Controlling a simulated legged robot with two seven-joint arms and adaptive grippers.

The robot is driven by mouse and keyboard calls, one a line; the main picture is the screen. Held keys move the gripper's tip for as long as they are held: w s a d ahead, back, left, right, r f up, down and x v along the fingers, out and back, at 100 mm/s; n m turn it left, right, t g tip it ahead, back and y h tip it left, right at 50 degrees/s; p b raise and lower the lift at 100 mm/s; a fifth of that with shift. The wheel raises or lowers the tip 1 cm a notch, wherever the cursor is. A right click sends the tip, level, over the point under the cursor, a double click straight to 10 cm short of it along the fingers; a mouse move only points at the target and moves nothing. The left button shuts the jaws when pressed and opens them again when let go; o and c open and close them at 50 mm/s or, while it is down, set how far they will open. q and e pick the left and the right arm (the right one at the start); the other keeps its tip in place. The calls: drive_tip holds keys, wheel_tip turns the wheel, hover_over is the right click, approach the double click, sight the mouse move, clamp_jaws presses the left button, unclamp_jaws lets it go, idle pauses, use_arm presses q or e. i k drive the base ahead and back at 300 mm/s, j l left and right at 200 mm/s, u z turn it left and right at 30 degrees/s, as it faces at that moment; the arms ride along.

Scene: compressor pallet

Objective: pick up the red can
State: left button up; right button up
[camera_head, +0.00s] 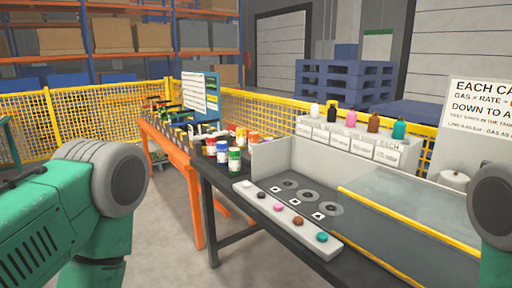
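A cluster of small cans stands on the dark table (227,187) in the middle of the view. Another small reddish container (211,146) stands at the cluster's left side; I cannot tell which is the task's can. A blue and white can (222,151) and a green and white can (234,160) stand at the front. An orange-topped can (254,138) is at the right. Only upper parts of my green arms show at both edges; neither gripper is in view.
A grey-walled tray (268,158) stands right of the cans, with a white strip of coloured buttons (284,216) before it. Coloured bottles (351,117) stand behind on a white box. An orange bench (178,160) adjoins at the left. Yellow mesh fencing (60,125) runs behind.

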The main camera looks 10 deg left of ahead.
sight(211, 142)
drive_tip(key=i+j+z, duration=0.55)
drive_tip(key=j+z, duration=0.3)
drive_tip(key=i+j+z, duration=0.25)
drive_tip(key=j, duration=0.2)
drive_tip(key=k, duration=0.1)
